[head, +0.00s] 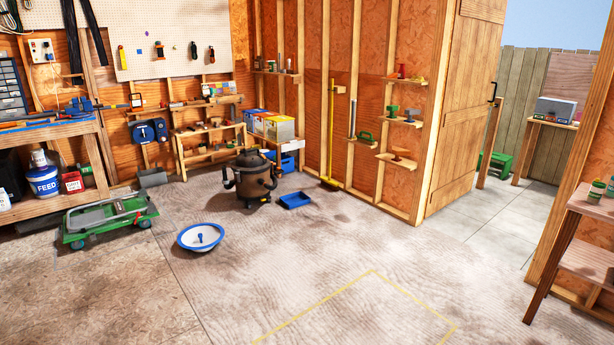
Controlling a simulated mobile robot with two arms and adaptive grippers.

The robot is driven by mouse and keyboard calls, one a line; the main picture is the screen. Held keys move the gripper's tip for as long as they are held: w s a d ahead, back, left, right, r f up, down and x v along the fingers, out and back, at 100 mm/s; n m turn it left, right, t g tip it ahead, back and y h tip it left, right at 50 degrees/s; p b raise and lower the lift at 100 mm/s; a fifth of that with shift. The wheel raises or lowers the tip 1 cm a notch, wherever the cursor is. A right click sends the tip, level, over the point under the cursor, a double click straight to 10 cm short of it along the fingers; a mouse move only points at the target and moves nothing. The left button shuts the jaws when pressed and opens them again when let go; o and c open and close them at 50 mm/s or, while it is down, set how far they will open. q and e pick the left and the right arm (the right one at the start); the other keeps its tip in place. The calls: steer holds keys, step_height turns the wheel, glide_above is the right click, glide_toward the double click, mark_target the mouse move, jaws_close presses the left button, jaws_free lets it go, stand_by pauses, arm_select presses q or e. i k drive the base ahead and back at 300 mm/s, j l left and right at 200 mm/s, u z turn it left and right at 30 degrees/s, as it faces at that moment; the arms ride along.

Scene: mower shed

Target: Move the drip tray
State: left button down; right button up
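Two things on the floor could be the drip tray, and I cannot tell which. One is a small blue rectangular tray (295,201), lying flat just right of the dark vacuum. Neither of my grippers is in the head view.
A dark shop vacuum (251,183) stands behind the basin. A green wheeled cart (110,220) is at left by the workbench (50,128). A yellow outline (320,305) marks bare floor in front. A wooden shelf stand (588,258) is at right.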

mark_target(292, 201)
steer(key=i, duration=2.8)
